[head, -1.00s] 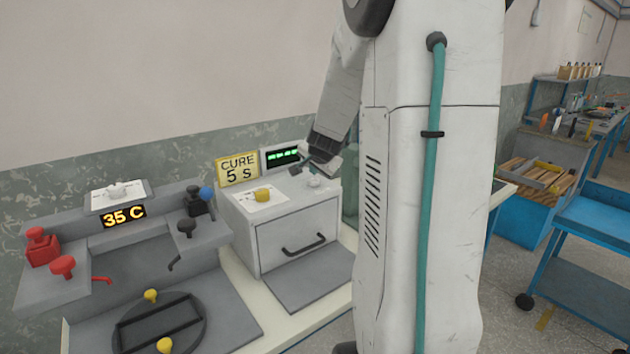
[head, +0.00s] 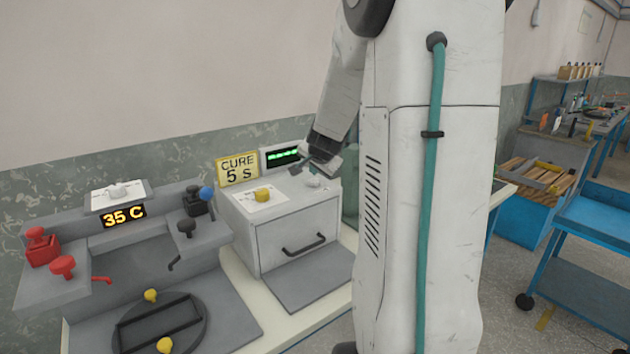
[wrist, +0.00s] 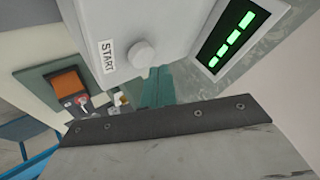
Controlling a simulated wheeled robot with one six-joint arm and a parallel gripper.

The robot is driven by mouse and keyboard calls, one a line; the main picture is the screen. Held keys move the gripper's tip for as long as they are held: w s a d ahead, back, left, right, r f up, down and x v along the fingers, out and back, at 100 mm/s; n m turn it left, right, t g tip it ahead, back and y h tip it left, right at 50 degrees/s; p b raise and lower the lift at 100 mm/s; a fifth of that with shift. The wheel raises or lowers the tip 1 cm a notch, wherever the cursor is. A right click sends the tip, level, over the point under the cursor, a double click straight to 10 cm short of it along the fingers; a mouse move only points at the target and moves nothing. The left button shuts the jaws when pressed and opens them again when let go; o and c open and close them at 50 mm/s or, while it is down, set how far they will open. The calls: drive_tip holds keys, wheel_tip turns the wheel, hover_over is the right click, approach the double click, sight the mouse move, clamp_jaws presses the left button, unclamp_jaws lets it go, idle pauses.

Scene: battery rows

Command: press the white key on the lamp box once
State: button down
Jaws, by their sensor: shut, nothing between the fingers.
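The lamp box (head: 291,222) is a pale grey box with a front handle and a yellow knob on top. Its white round key (head: 313,181) is at the top right; in the wrist view the white key (wrist: 141,54) stands beside a START label. My gripper (head: 296,170) is over the right part of the box top, close to the key. In the wrist view my gripper (wrist: 158,70) shows as two teal fingers shut together, tips just below the key in the picture. I cannot tell whether they touch it.
A yellow CURE 5 S sign (head: 237,169) and a green bar display (head: 282,156) stand at the box's back. Left is a grey station with a 35 C display (head: 124,216) and red knobs. A blue cart (head: 590,225) is at the right.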

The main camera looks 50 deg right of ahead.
sight(314, 182)
idle(0.5)
drive_tip(key=shift+f, duration=0.45)
drive_tip(key=shift+f, duration=0.5)
idle(0.6)
drive_tip(key=shift+r, duration=0.95)
drive_tip(key=shift+r, duration=2.5)
